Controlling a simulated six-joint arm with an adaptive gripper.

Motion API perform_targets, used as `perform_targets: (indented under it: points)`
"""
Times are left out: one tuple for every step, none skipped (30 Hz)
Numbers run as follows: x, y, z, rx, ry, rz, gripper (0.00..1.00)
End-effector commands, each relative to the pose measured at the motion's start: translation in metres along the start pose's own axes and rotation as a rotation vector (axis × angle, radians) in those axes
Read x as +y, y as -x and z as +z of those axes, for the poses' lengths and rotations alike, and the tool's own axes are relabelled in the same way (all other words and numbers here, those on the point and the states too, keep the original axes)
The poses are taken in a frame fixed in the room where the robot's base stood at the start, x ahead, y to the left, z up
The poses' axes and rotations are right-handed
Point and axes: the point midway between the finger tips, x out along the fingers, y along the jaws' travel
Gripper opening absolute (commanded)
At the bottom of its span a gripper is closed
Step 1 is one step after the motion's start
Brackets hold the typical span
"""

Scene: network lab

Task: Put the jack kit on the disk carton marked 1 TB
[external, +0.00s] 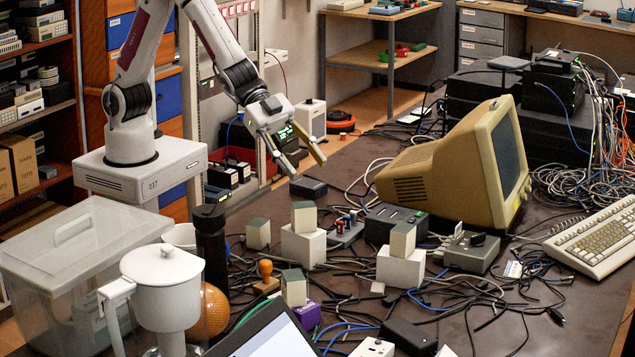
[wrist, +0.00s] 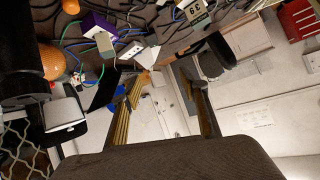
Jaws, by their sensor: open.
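My gripper (external: 303,158) is open and empty, raised above the back of the table; its fingers also show in the wrist view (wrist: 167,82). Several small beige boxes with dark green tops are in the external view; I cannot tell which is the jack kit. One small box (external: 303,218) sits on a white carton (external: 303,249), another (external: 402,240) on a second white carton (external: 400,268). No 1 TB mark is readable.
A beige monitor (external: 425,170) and a keyboard (external: 598,237) stand at the right. A clear bin (external: 60,262), a white jug (external: 163,285) and a dark cylinder (external: 211,245) crowd the front left. Cables cover much of the table; the far table strip is clearer.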

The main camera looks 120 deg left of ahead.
Motion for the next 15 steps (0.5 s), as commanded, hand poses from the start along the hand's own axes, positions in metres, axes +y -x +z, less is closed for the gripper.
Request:
perform_targets:
  points:
    - [-0.007,0.013,-0.004,-0.01,0.005,-0.024,0.44]
    - [-0.01,0.019,-0.004,-0.02,0.009,-0.037,0.44]
    - [-0.015,0.028,-0.005,-0.032,0.015,-0.053,0.44]
    - [-0.018,0.034,-0.006,-0.04,0.02,-0.066,0.44]
    - [-0.021,0.041,-0.006,-0.05,0.024,-0.078,0.44]
    - [-0.025,0.05,-0.006,-0.063,0.031,-0.093,0.44]
    - [-0.027,0.057,-0.006,-0.072,0.037,-0.104,0.44]
    - [-0.03,0.064,-0.005,-0.081,0.041,-0.115,0.44]
    - [-0.033,0.073,-0.005,-0.093,0.049,-0.129,0.44]
    - [-0.035,0.081,-0.004,-0.104,0.055,-0.14,0.44]
    - [-0.037,0.087,-0.004,-0.113,0.061,-0.149,0.44]
    - [-0.039,0.097,-0.003,-0.125,0.071,-0.162,0.44]
    - [-0.041,0.104,-0.002,-0.134,0.078,-0.172,0.44]
    - [-0.042,0.112,-0.001,-0.144,0.084,-0.18,0.44]
    - [-0.044,0.121,0.001,-0.157,0.094,-0.191,0.44]
